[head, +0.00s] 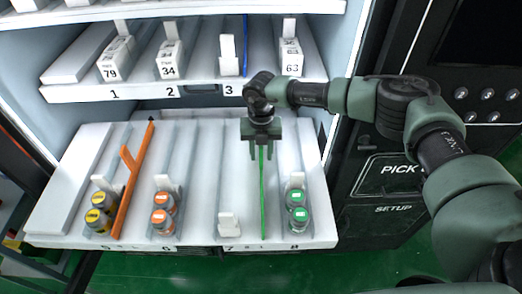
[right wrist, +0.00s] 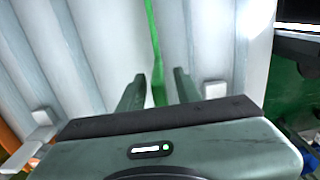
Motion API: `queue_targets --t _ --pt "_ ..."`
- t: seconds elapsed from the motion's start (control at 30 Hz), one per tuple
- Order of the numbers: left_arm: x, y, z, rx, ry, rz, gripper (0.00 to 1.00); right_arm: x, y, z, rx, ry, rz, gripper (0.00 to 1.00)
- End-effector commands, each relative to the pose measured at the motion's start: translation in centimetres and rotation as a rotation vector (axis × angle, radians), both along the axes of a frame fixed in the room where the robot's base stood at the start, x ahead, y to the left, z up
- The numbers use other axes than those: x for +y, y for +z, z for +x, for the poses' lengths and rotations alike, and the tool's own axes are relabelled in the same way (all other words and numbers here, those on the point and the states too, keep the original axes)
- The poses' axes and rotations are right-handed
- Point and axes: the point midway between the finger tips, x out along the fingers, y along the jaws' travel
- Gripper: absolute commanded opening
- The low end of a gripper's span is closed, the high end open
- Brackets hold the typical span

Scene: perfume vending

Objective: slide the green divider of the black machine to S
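The green divider (head: 263,205) is a thin upright strip on the lower pulled-out shelf (head: 195,243) of the black machine (head: 385,185). It stands between the lane marked 7 and the lane marked 8. My right gripper (head: 261,152) points down over the divider's rear part. In the right wrist view the divider (right wrist: 157,72) runs between the two fingers of my right gripper (right wrist: 160,80), with a gap on each side, so the gripper is open around it. I cannot make out an S mark on the shelf. My left gripper is not in view.
An orange divider (head: 133,175) stands at the left of this shelf. Yellow bottles (head: 98,212), orange bottles (head: 162,213) and green bottles (head: 297,211) stand near the front edge. The lane marked 7 holds only a white pusher (head: 228,222). An upper shelf (head: 190,92) overhangs behind.

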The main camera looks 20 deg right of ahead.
Motion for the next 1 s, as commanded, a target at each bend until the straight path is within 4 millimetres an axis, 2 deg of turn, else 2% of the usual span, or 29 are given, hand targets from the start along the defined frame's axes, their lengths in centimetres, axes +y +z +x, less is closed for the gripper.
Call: queue_targets --t 0.23,0.27,0.37,0.4,1.0 --pt "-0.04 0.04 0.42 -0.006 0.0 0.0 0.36 0.01 -0.22 -0.01 0.0 0.0 0.0 0.34" --pt "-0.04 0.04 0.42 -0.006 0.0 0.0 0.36 0.01 -0.22 -0.02 0.0 0.0 0.0 0.31" --pt "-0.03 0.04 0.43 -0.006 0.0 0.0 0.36 0.02 -0.21 -0.03 0.0 0.0 0.0 0.03" --pt "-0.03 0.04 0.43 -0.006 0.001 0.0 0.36 0.02 -0.2 -0.03 0.001 0.0 0.0 0.0" --pt "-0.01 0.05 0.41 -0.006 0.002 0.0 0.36 -0.02 -0.15 -0.04 0.001 0.0 0.0 0.0"
